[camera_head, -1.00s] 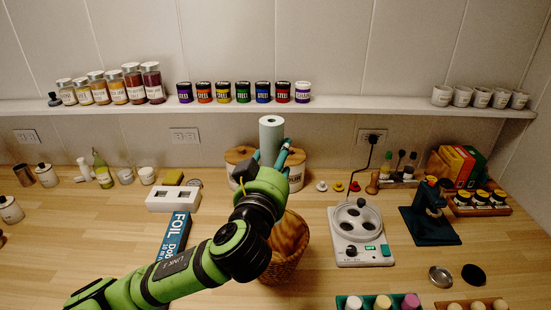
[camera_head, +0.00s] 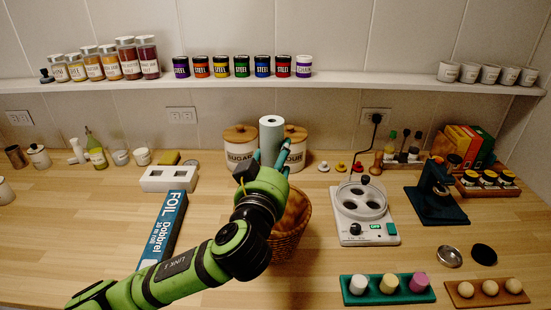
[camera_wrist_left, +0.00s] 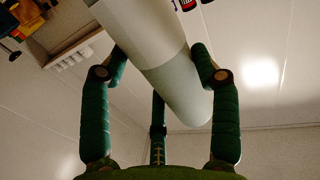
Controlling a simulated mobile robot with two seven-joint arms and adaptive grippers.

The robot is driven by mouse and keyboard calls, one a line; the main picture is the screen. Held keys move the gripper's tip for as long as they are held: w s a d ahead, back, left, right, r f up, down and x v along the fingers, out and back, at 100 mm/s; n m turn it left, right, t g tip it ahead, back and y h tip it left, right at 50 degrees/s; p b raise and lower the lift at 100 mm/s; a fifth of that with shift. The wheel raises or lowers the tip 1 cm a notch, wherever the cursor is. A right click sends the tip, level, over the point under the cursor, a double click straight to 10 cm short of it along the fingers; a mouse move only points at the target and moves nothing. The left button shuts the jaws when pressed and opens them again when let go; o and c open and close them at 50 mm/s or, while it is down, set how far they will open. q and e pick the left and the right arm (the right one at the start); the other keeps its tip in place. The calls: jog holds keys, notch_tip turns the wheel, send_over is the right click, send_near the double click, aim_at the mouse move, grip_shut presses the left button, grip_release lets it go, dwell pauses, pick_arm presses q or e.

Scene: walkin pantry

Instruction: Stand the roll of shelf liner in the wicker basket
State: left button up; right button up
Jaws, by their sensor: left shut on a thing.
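The roll of shelf liner (camera_head: 271,134) is a pale grey-white cylinder with a hole in its top end. It stands about upright in the head view, above the worktop. My left gripper (camera_head: 273,160) is shut on it; the left wrist view shows the green fingers around the roll (camera_wrist_left: 150,45). The wicker basket (camera_head: 292,236) stands on the worktop just behind and to the right of my left wrist, which hides part of it. The roll's lower end is hidden by the gripper in the head view. My right gripper is not in view.
Two canisters with wooden lids (camera_head: 240,150) stand behind the roll. A foil box (camera_head: 165,228) lies left of the basket, and a white device with round wells (camera_head: 364,215) stands right of it. A shelf of jars (camera_head: 243,67) runs along the wall.

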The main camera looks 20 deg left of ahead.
aim_at(275, 139)
pick_arm(q)
jog(key=shift+f+b, duration=1.8)
jog(key=shift+f, duration=0.55)
jog(key=o, duration=1.3)
jog(key=shift+o, duration=0.2)
notch_tip(275, 139, up, 10)
jog(key=shift+r, duration=0.1)
